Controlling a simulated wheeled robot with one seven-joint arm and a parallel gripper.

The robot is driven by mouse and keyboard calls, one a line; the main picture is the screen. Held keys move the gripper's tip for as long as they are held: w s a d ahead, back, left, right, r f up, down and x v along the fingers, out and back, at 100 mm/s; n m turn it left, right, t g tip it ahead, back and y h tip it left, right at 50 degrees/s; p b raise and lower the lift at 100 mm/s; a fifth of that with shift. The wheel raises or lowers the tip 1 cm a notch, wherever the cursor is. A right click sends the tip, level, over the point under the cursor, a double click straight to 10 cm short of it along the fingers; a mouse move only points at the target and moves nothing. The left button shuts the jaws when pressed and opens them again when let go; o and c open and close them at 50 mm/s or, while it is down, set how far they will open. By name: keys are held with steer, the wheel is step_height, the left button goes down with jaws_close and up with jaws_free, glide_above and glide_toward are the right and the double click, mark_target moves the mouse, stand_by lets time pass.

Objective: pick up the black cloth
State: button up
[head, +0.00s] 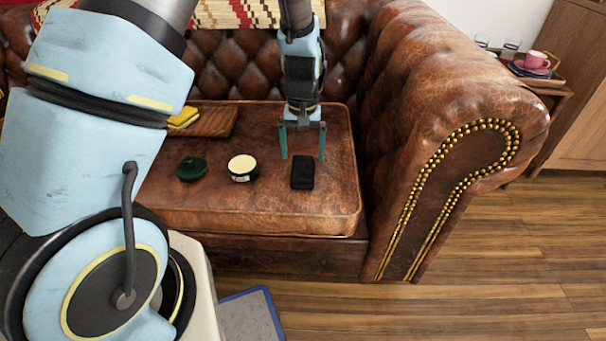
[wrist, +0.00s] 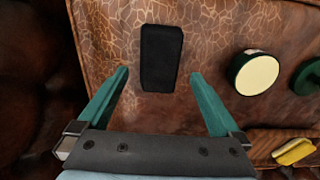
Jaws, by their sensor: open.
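The black cloth (head: 302,172) is a small, dark, folded-looking block lying on the brown leather seat cushion, near its right front part. In the wrist view the cloth (wrist: 161,58) lies just beyond the fingertips, roughly centred between them. My gripper (head: 303,157) is open and empty, with its two green fingers pointing down above the cushion, behind the cloth as the head view sees it. The gripper (wrist: 160,75) also shows in the wrist view with its fingers spread on either side. No contact with the cloth is visible.
A round tin with a cream top (head: 242,168) and a dark green lid (head: 191,169) lie left of the cloth. A wooden board (head: 207,122) with a yellow sponge (head: 184,117) lies farther back. The tufted sofa armrest (head: 440,110) rises on the right.

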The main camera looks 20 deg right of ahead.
mark_target(303, 166)
step_height(303, 166, down, 6)
steer(key=shift+b, duration=0.6)
steer(key=shift+r, duration=0.1)
steer(key=c, duration=1.2)
step_height(303, 166, up, 10)
steer(key=shift+p, duration=1)
